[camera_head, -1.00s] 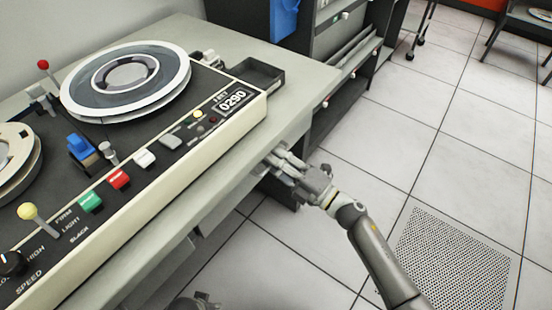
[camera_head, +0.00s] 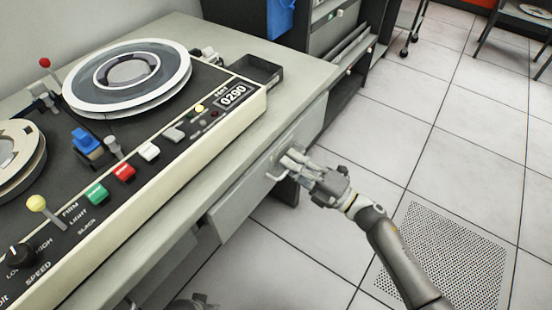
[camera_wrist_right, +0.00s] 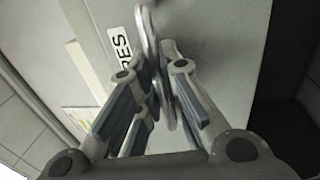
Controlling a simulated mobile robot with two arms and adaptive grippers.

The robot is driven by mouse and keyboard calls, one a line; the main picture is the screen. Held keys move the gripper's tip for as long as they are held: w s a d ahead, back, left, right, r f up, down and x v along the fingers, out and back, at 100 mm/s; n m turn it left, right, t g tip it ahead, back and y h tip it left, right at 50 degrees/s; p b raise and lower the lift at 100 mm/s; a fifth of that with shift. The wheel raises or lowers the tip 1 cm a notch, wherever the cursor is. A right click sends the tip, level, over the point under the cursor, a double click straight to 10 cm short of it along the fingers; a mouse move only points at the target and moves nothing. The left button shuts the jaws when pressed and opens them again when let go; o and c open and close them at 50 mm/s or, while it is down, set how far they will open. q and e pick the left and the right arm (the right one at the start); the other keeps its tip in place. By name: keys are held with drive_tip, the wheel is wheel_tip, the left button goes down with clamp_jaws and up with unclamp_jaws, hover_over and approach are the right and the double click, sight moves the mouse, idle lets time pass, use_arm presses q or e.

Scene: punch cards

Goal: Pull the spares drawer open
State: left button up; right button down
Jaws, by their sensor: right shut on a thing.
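The spares drawer has a grey front (camera_head: 238,200) below the desk edge in the head view. It stands out past the desk edge, partly open; its inside is hidden. My right gripper (camera_head: 286,163) is shut on the drawer's metal handle (camera_head: 273,174). In the right wrist view the handle (camera_wrist_right: 149,40) runs between the fingers of my right gripper (camera_wrist_right: 155,100), and a white label (camera_wrist_right: 120,48) ending in "RES" is beside it on the drawer front. A small grey part at the bottom edge of the head view may be my left gripper (camera_head: 195,301); its jaws cannot be made out.
The desk (camera_head: 185,232) carries a console with reels, levers, coloured buttons and a "0290" counter (camera_head: 233,95). A small dark tray (camera_head: 257,70) is at its far end. A dark cabinet (camera_head: 335,40) stands behind. The tiled floor (camera_head: 440,130) to the right is open.

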use_arm(q)
drive_tip(key=s+f, duration=0.1)
drive_tip(key=f, duration=0.1)
drive_tip(key=s+f+p, duration=0.1)
drive_tip(key=s, duration=0.1)
drive_tip(key=shift+s+a+f, duration=0.2)
drive_tip(key=shift+a+f, duration=0.15)
use_arm(e)
drive_tip(key=r+v, duration=0.2)
drive_tip(key=v, duration=0.8)
drive_tip(key=r+v, duration=0.2)
drive_tip(key=v, duration=0.9)
drive_tip(key=shift+s+d, duration=0.3)
drive_tip(key=shift+s, duration=0.05)
drive_tip(key=c, duration=1.9)
unclamp_jaws()
use_arm(q)
drive_tip(key=shift+w+r, duration=0.1)
drive_tip(key=shift+w, duration=0.05)
use_arm(e)
drive_tip(key=shift+o, duration=0.2)
drive_tip(key=v, duration=1.2)
